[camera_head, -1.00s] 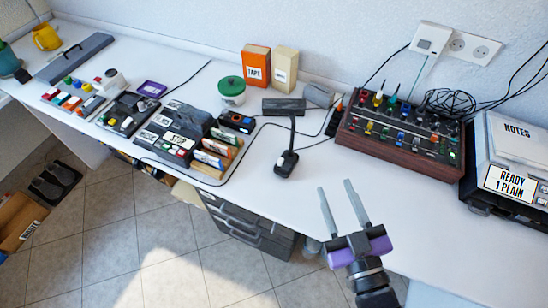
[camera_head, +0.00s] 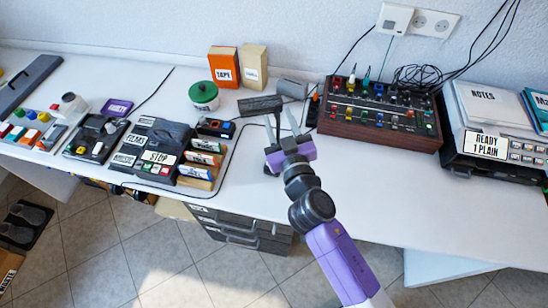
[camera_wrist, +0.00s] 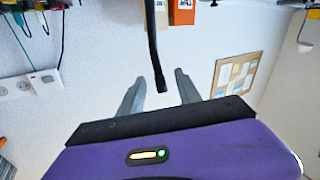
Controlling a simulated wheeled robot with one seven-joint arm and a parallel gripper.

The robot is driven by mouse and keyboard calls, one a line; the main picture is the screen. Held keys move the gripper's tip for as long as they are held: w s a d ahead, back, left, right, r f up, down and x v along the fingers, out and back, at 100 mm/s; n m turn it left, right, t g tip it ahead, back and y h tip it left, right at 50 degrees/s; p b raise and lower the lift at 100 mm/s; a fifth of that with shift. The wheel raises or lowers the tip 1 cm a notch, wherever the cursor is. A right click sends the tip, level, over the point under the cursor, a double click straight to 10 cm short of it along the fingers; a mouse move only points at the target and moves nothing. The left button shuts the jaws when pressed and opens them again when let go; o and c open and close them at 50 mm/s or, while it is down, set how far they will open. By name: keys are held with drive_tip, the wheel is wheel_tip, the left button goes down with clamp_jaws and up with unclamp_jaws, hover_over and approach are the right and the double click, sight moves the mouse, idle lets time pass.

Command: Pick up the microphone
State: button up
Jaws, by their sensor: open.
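The microphone is a thin black gooseneck. In the wrist view its dark stem (camera_wrist: 153,45) comes down from the top edge and its end lies between my two fingertips, with no clear contact. In the head view only a little of the microphone (camera_head: 277,122) shows, because my gripper (camera_head: 281,120) covers most of it, including nearly all of the base. My gripper also shows in the wrist view (camera_wrist: 160,78); its fingers are apart, one on each side of the stem.
A dark grey block (camera_head: 260,105) lies just behind the microphone. A mixer with colored knobs (camera_head: 380,120) stands to the right. A green-lidded jar (camera_head: 204,96) and an orange TAPE box (camera_head: 224,68) stand behind left. The front right of the white desk (camera_head: 390,185) is clear.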

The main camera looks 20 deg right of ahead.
drive_tip(key=w, duration=0.1)
drive_tip(key=w+p, duration=0.1)
drive_tip(key=w, duration=0.3)
drive_tip(key=shift+w+d+r, duration=0.1)
drive_tip(key=shift+d, duration=0.25)
clamp_jaws()
drive_tip(key=shift+r, duration=0.1)
idle(1.0)
